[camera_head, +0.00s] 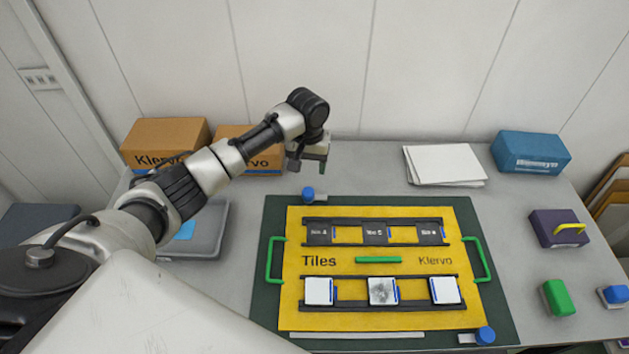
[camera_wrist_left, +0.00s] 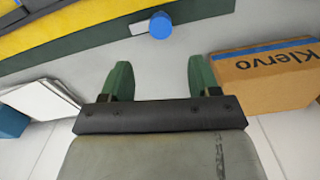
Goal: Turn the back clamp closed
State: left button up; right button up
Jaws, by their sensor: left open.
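The back clamp (camera_head: 308,194) has a round blue knob and a short pale bar, at the back edge of the dark green base board (camera_head: 267,222). Its bar points to the right, roughly along that edge; I cannot tell whether it overlaps the board. In the left wrist view the blue knob (camera_wrist_left: 160,25) is beyond the fingertips, centred between them. My left gripper (camera_head: 308,166) is open and empty, behind and above the clamp, apart from it. Its green fingers (camera_wrist_left: 160,75) show in the wrist view. A front clamp (camera_head: 485,335) with a blue knob is at the board's front right. My right gripper is not in view.
The yellow tile panel (camera_head: 290,285) with green handles lies on the board. Cardboard boxes (camera_head: 165,138) stand behind left, beside my left arm. White papers (camera_head: 445,163) and a blue box (camera_head: 530,152) are at the back right. The table behind the clamp is clear.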

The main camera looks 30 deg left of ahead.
pick_arm(q)
send_over(308, 191)
jog(key=f, duration=0.4)
jog(key=shift+s+f+p, duration=0.15)
jog(key=shift+s+p, duration=0.1)
jog(key=shift+p, duration=0.05)
notch_tip(308, 191, down, 3)
jog(key=shift+w+f, duration=0.25)
jog(key=shift+f, duration=1.05)
jog(key=shift+c, duration=0.5)
jog(key=c, duration=0.8)
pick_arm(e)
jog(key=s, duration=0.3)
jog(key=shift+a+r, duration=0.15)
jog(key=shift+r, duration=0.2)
